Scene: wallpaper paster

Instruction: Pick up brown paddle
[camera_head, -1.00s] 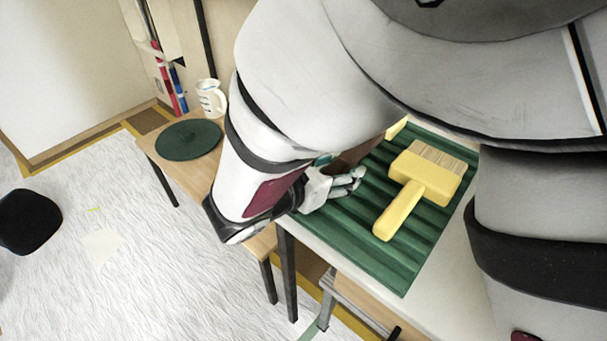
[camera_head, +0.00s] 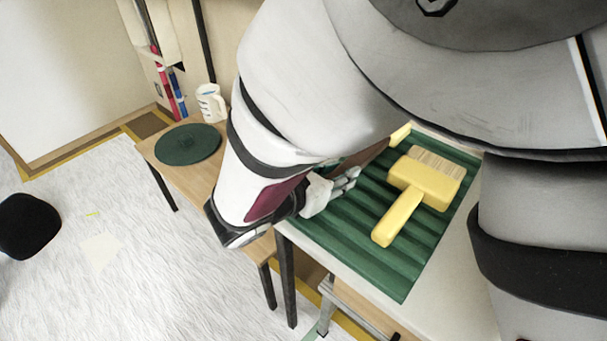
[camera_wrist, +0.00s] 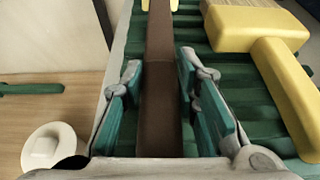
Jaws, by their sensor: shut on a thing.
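The brown paddle (camera_wrist: 160,75) is a long flat strip running between the two fingers of my gripper (camera_wrist: 163,100) in the wrist view. My gripper is shut on it. In the head view, part of the brown paddle (camera_head: 371,154) shows behind my gripper (camera_head: 347,182), above the green ribbed tray (camera_head: 408,268). My arm hides the rest. I cannot tell whether the paddle touches the tray.
A yellow brush (camera_head: 425,180) with pale bristles lies on the tray right of my gripper. Another yellow piece (camera_head: 400,134) shows at the tray's far end.

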